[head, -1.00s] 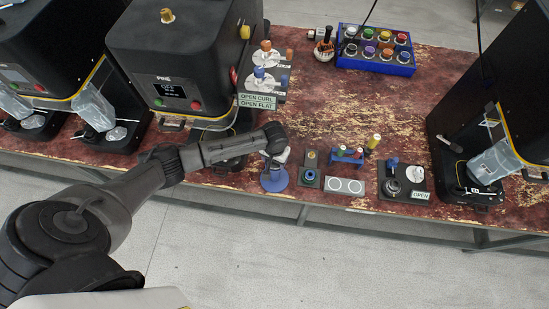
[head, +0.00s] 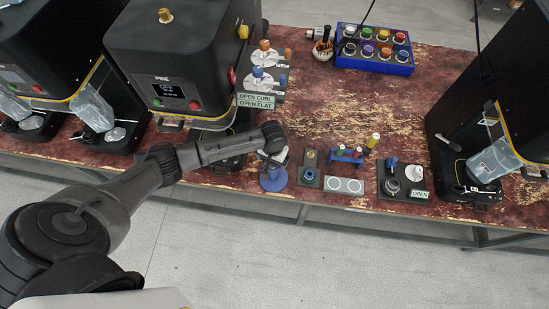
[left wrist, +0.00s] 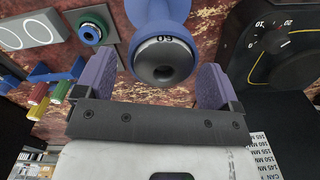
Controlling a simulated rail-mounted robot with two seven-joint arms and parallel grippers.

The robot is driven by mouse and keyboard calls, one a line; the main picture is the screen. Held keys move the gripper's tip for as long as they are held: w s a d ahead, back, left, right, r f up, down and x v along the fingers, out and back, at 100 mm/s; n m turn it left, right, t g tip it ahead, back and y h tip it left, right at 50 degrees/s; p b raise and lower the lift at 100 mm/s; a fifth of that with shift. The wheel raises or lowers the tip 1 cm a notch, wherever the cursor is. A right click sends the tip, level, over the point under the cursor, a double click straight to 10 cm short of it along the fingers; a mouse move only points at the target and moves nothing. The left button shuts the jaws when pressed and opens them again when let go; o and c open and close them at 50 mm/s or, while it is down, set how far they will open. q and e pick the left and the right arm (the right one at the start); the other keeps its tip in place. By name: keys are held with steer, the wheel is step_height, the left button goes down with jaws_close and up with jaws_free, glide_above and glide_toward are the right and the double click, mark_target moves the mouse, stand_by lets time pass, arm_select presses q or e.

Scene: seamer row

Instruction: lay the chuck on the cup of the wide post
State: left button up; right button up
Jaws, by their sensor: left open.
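A dark grey round piece with a pale numbered collar, apparently the chuck (left wrist: 164,62), shows in the left wrist view. It sits at the end of a blue stand (left wrist: 158,12), whose round blue base (head: 273,183) shows in the head view near the table's front edge. My left gripper (left wrist: 160,80) is open, with one purple-blue finger on each side of the chuck. Visible gaps separate the fingers from it. In the head view my left gripper (head: 272,156) is over the stand and partly hides it. I cannot tell which post is the wide one. My right gripper is not in view.
Right of the stand are a plate with a blue-green ring (head: 308,175), a plate with two circles (head: 344,186), a small blue rack (head: 346,155) and an OPEN-labelled plate (head: 405,188). Black machines (head: 185,65) stand left and right. A blue crate (head: 375,62) stands at the back.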

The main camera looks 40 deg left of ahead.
arm_select(q)
step_height(320, 180, up, 12)
steer(key=shift+w+r+p, duration=0.15)
steer(key=shift+w+p, duration=0.05)
steer(key=shift+p, duration=0.2)
steer(key=s+d+f+m+t+h, duration=0.2)
steer(key=s+d+f+m, duration=0.2)
steer(key=s+d, duration=0.8)
steer(key=s+a+r+t+y, duration=0.1)
steer(key=s+a, duration=0.1)
steer(key=s, duration=0.5)
steer(key=s+a+r+m, duration=0.1)
steer(key=s+r, duration=0.1)
steer(key=s, duration=0.5)
steer(key=shift+a+t+y, duration=0.4)
steer(key=shift+r, duration=0.1)
